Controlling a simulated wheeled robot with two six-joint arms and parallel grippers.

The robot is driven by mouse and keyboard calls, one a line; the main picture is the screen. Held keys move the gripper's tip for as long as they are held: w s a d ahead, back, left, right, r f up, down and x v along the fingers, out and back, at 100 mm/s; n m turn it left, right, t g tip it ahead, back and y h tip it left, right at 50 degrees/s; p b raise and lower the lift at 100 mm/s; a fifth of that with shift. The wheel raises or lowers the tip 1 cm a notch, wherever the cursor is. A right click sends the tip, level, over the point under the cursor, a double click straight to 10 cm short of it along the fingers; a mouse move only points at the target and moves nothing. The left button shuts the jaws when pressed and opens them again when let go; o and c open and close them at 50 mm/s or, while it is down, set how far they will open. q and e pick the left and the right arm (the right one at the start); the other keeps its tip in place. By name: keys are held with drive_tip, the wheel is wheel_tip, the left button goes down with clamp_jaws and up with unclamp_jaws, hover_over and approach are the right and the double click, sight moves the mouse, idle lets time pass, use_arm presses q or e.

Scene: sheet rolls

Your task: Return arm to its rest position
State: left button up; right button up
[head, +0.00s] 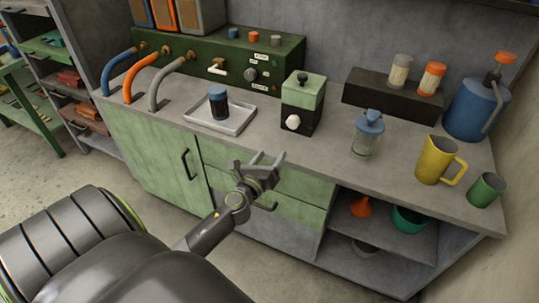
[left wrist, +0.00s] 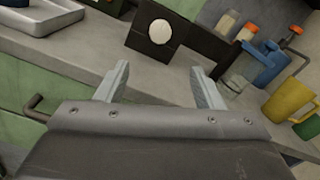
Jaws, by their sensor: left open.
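My left gripper (head: 268,160) is open and empty in front of the counter's front edge, near the green drawers. In the left wrist view its two pale fingers (left wrist: 158,85) stand apart with only the grey counter showing between them. My left arm comes in from the lower left of the head view. My right gripper is in neither view.
The grey counter (head: 330,165) holds a tray (head: 240,119) with a dark cup, a green-and-black box (head: 302,103), a glass jar (head: 366,135), a yellow mug (head: 434,160), a green cup (head: 486,190) and a blue canister (head: 472,108). A door handle (head: 187,165) protrudes below.

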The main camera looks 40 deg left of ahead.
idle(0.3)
use_arm(q)
drive_tip(key=s+f+n+g, duration=0.3)
drive_tip(key=s+f+n, duration=0.2)
drive_tip(key=f, duration=0.5)
drive_tip(key=s+f+n+g, duration=0.3)
drive_tip(key=s+f+n, duration=0.1)
drive_tip(key=f, duration=0.5)
drive_tip(key=s+f+n+g, duration=0.3)
drive_tip(key=s+f+n, duration=0.2)
drive_tip(key=f, duration=0.5)
drive_tip(key=s+d+f+n+g+h, duration=0.1)
drive_tip(key=s+f+n, duration=0.4)
drive_tip(key=s, duration=0.5)
drive_tip(key=s+d+f+n+g+h, duration=0.1)
drive_tip(key=s+d+f+n+g, duration=0.3)
drive_tip(key=s, duration=0.6)
drive_tip(key=s+d+f+n+g+h, duration=0.1)
drive_tip(key=s+d+f+n+g, duration=0.1)
drive_tip(key=s+f+n, duration=0.4)
drive_tip(key=s+d+f, duration=0.1)
drive_tip(key=s+f, duration=0.1)
drive_tip(key=s, duration=0.2)
drive_tip(key=shift+s+d+f, duration=0.15)
drive_tip(key=shift+s+d, duration=0.1)
drive_tip(key=shift+s, duration=0.05)
